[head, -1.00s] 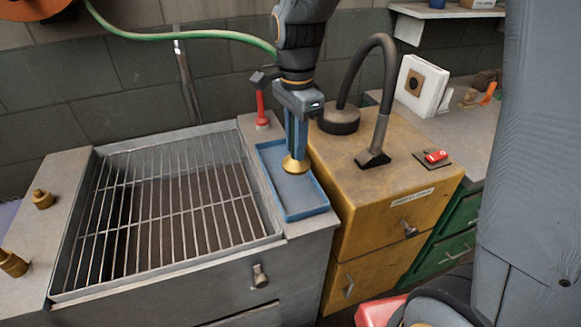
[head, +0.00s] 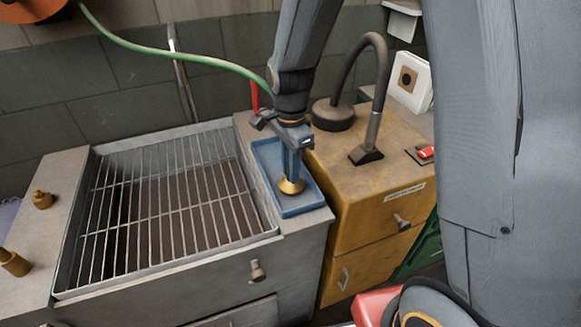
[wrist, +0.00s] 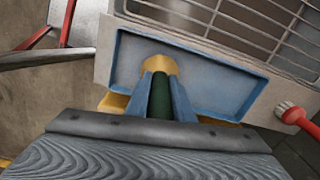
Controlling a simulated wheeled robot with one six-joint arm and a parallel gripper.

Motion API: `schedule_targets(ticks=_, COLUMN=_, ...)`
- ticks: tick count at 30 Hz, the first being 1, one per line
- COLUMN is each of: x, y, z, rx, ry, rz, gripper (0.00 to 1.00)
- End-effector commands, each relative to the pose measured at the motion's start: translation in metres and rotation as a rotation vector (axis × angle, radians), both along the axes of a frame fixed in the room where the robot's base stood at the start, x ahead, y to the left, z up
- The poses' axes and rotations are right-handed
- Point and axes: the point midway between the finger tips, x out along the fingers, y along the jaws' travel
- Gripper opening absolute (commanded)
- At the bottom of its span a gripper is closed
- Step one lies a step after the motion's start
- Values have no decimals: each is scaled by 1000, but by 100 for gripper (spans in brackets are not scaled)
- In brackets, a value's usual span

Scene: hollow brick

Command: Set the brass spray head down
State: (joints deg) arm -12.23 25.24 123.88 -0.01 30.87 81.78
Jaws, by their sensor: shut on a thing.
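The brass spray head (head: 291,187) is a round, flared piece at the tips of my gripper (head: 291,176). My gripper points down over the blue tray (head: 313,207) on the ledge right of the sink grate, shut on the spray head. In the wrist view the spray head (wrist: 157,66) shows between the two blue fingers (wrist: 160,85), with the blue tray (wrist: 222,82) around and below it. The spray head is over or in the tray; I cannot tell whether it touches the tray floor.
A metal grate (head: 165,210) covers the basin on the left. Two brass fittings (head: 42,199) stand on the left ledge. A yellow cabinet (head: 370,195) with a black hose arm (head: 372,130) stands close on the right. A red-handled brush (wrist: 293,115) lies near the tray.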

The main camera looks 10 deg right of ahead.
Motion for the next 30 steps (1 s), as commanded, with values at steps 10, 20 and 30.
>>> schedule_targets(ticks=10, x=0, y=0, z=-2, rx=0, ry=0, rz=0, gripper=39)
schedule_targets(ticks=20, x=1, y=0, z=8, rx=1, ry=-3, rz=0, gripper=39)
schedule_targets(ticks=30, x=2, y=1, z=65, rx=2, ry=-7, rz=0, gripper=39)
